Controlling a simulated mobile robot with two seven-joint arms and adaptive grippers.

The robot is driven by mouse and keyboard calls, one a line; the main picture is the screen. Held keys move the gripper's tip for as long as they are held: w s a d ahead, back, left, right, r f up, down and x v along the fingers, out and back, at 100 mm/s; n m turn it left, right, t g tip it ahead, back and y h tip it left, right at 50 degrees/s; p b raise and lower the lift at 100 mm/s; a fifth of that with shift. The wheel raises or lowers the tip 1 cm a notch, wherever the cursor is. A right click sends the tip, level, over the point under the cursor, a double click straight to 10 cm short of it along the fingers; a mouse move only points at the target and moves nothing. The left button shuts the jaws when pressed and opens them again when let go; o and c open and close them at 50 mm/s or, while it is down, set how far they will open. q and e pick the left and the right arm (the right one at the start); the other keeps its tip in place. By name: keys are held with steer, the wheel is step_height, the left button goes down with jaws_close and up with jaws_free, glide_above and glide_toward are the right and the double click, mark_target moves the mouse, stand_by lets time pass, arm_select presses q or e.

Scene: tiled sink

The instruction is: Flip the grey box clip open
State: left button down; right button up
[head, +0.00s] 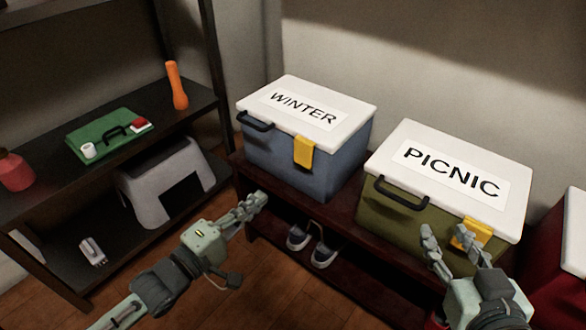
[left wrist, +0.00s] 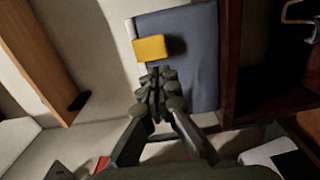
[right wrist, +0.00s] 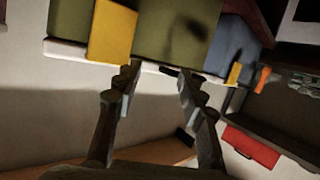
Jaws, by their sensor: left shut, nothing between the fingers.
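The blue-grey box (head: 345,165), lid marked WINTER, stands on a dark bench. Its yellow clip (head: 304,153) hangs from the lid's edge down over the front face, and the clip also shows in the left wrist view (left wrist: 151,48). My left gripper (head: 258,201) is shut and empty, in front of the box and lower left of the clip. In the left wrist view its fingertips (left wrist: 156,72) point at the clip's edge; I cannot tell whether they touch. My right gripper (head: 447,232) is open and empty before the green box's yellow clip (head: 472,234).
The green PICNIC box (head: 378,218) stands to the right, a red box (head: 565,265) beyond it. Shoes (head: 323,255) sit on the bench's lower shelf. A dark shelf unit at left holds a green case (head: 100,137), an orange bottle (head: 176,86) and a grey stool (head: 150,205).

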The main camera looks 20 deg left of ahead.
mark_target(302, 162)
arm_select(q)
steer(key=b+x, duration=0.1)
steer(key=x, duration=1)
steer(key=shift+w, duration=0.15)
steer(key=shift+w+d, duration=0.2)
steer(key=shift+w, duration=0.25)
arm_select(e)
steer(key=a+r+t+y, duration=0.2)
steer(key=a+r+t, duration=0.1)
steer(key=r, duration=0.4)
steer(key=shift+w+a, duration=0.2)
steer(key=shift+a, duration=0.15)
arm_select(q)
steer(key=shift+f, duration=0.1)
arm_select(e)
steer(key=shift+t+y, duration=0.3)
arm_select(q)
steer(key=shift+w+d+f+t+b, duration=0.15)
steer(key=shift+w+t+b, duration=0.25)
steer(key=shift+b, duration=0.75)
arm_select(e)
step_height(302, 162, up, 7)
steer(key=s+t+y, duration=0.1)
steer(key=t, duration=0.2)
steer(key=shift+s+a+f+t+y, duration=0.2)
steer(key=shift+a+t+y, duration=0.1)
steer(key=shift+a+t, duration=0.1)
